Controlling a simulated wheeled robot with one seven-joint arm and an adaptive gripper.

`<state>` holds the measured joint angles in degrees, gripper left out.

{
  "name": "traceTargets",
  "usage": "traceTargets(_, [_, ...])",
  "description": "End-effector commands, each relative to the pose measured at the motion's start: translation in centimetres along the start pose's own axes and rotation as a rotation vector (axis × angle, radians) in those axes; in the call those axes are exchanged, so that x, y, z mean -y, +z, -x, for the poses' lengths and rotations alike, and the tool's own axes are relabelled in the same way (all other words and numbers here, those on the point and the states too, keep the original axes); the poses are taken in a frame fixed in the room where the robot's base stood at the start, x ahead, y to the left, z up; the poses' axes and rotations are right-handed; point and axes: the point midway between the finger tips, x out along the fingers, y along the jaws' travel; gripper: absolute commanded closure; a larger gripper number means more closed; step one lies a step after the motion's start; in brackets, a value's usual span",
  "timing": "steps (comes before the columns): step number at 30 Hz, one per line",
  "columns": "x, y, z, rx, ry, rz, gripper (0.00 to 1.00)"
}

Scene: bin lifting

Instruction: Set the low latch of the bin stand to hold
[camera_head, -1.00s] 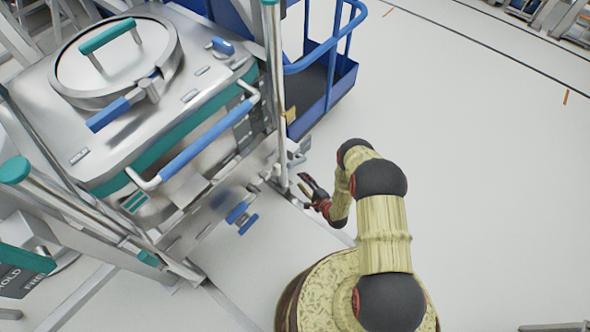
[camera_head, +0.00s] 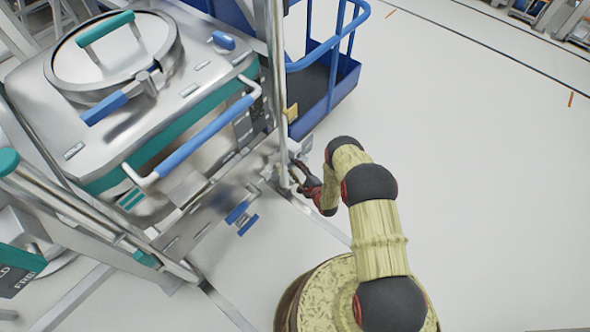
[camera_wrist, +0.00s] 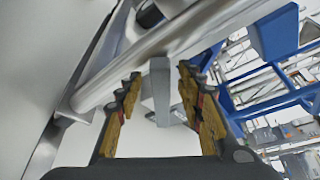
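The bin stand is a steel frame with an upright post (camera_head: 279,95) at its front right corner, holding a steel bin (camera_head: 190,135). A grey latch piece (camera_head: 301,148) sits low on that post, partly hidden by the post and my gripper. My gripper (camera_head: 303,182) is beside the foot of the post. In the wrist view my gripper (camera_wrist: 160,84) is open, its yellow-brown padded fingers on both sides of a short grey bar (camera_wrist: 160,92), which looks like the latch handle. I cannot tell whether the fingers touch the bar. A round steel tube (camera_wrist: 150,55) crosses just beyond.
A blue handrail (camera_head: 205,138) runs along the bin front. Blue knobs (camera_head: 241,216) sit low on the stand. A dark sign (camera_head: 18,278) is at lower left, its lettering partly cut off. A blue cart (camera_head: 325,95) stands behind the post. The floor to the right is clear.

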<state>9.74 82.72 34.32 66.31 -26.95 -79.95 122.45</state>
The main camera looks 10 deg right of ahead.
Motion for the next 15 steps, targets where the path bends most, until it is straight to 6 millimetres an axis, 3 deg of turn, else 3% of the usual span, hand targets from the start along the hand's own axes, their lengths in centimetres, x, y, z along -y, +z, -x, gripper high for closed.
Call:
traceTargets(6, [0.05,0.01,-0.01,0.000,0.000,0.000,0.63])
traceTargets(15, [0.05,0.01,0.00,0.000,0.000,0.001,0.80])
